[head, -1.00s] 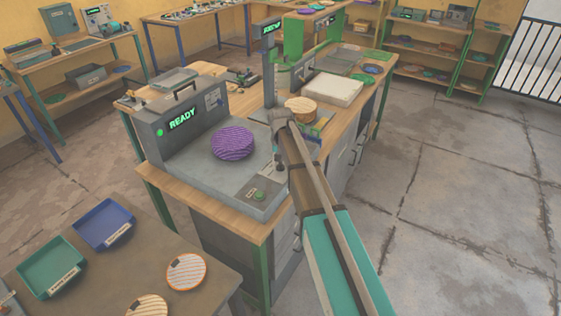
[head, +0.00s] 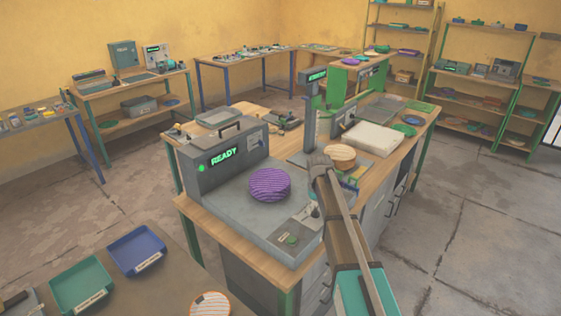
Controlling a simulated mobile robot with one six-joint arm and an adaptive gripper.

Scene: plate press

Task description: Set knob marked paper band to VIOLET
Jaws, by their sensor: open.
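A grey press machine with a green READY display (head: 223,157) stands on a wood-topped bench. A small panel (head: 249,143) sits right of the display. Its marks are too small to read, and I cannot make out a knob marked paper band or its setting. A purple ribbed disc (head: 269,185) lies on the machine's grey bed. A green button (head: 292,239) is at the bed's front corner. My arm reaches over the bed's right side. My gripper (head: 316,210) is open near that corner, mostly hidden by my wrist; I cannot tell whether it touches anything.
Behind my wrist are a grey column machine (head: 311,110), a round wooden piece (head: 341,156) and a white slab (head: 372,139). A blue tray (head: 136,249), a green tray (head: 82,285) and an orange-striped disc (head: 211,304) are on the near table. Floor at right is clear.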

